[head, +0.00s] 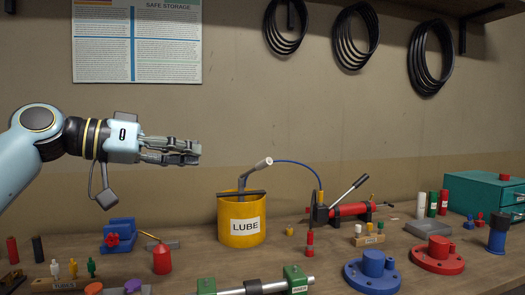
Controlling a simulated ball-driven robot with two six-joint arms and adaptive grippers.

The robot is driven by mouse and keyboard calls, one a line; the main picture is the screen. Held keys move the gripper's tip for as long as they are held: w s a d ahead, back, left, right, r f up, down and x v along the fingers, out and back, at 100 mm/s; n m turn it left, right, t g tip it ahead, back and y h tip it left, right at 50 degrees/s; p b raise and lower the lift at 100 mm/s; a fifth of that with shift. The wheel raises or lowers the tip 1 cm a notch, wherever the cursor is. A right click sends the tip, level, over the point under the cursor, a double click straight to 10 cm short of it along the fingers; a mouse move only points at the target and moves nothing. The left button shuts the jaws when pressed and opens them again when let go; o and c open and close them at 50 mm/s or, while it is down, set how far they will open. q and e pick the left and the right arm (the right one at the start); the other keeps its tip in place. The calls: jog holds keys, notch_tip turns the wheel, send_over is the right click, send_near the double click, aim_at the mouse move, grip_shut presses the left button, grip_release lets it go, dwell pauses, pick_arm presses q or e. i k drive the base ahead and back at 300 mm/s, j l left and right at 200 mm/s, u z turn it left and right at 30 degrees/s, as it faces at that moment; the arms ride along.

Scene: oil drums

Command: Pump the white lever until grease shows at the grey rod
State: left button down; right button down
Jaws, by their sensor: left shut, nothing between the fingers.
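A yellow drum (241,222) labelled LUBE stands mid-bench with a dark bar across its top. A grey stem rises from it to a lever with a whitish end (263,162), which looks like the white lever. A blue hose (300,166) runs right from it to a black stand. A grey rod (262,287) lies between green blocks at the front edge; I see no grease on it. My left gripper (196,153) is shut and empty in the air, left of the lever and apart from it. My right gripper is not in view.
A red cylinder tool with a black lever (347,194) lies right of the drum. Blue (372,273) and red (437,256) flanges sit front right, near a teal drawer box (490,193). A blue vise (119,235) and a red cone (162,259) stand left.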

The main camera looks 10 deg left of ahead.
aim_at(267, 162)
jog(key=i, duration=1.15)
